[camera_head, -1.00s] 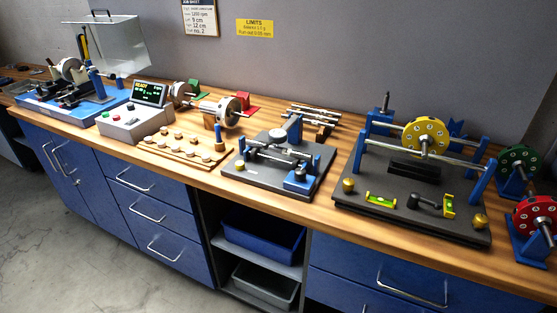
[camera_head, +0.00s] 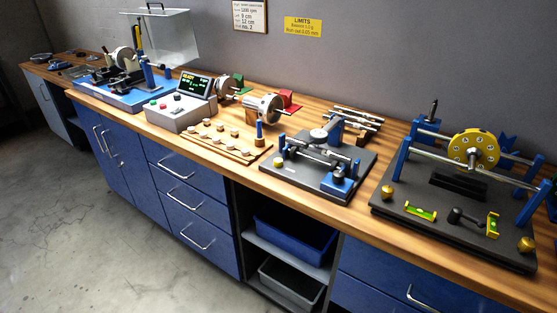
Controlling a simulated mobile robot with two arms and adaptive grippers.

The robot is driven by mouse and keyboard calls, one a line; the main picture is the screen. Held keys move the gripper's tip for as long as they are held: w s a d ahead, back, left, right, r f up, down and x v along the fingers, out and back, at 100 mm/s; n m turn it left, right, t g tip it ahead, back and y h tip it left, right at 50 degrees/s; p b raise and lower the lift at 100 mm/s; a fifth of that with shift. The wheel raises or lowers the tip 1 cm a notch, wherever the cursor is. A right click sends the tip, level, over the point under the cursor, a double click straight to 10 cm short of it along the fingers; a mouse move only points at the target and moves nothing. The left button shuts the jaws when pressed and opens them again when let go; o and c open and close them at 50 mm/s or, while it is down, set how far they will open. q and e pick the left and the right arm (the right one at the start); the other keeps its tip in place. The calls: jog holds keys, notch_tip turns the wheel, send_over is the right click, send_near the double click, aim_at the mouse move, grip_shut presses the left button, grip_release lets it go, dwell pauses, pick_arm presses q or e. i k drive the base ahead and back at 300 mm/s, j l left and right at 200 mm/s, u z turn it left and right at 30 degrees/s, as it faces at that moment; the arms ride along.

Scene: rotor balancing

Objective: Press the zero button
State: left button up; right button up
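A grey control box (camera_head: 205,110) stands on the bench left of centre, with a tilted dark display (camera_head: 195,87) showing green and yellow text. Its sloped top carries small buttons, among them a green one (camera_head: 153,103) and a red one (camera_head: 163,106). The labels are too small to read, so I cannot tell which is the zero button. A round dial gauge (camera_head: 318,135) sits on the dark fixture to the right. Neither of my grippers is in view.
A peg board (camera_head: 215,141) lies right of the box. A balancing machine with a clear raised guard (camera_head: 160,38) stands left. A yellow rotor (camera_head: 473,149) rests on a dark stand (camera_head: 450,228) at right. The floor (camera_head: 90,230) in front of the cabinets is clear.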

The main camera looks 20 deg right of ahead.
aim_at(277, 161)
jog(key=i+j+z, duration=0.55)
jog(key=i+j, duration=0.15)
jog(key=i+j+z, duration=0.3)
jog(key=j, duration=0.15)
jog(key=i+j+z, duration=0.25)
jog(key=j, duration=0.25)
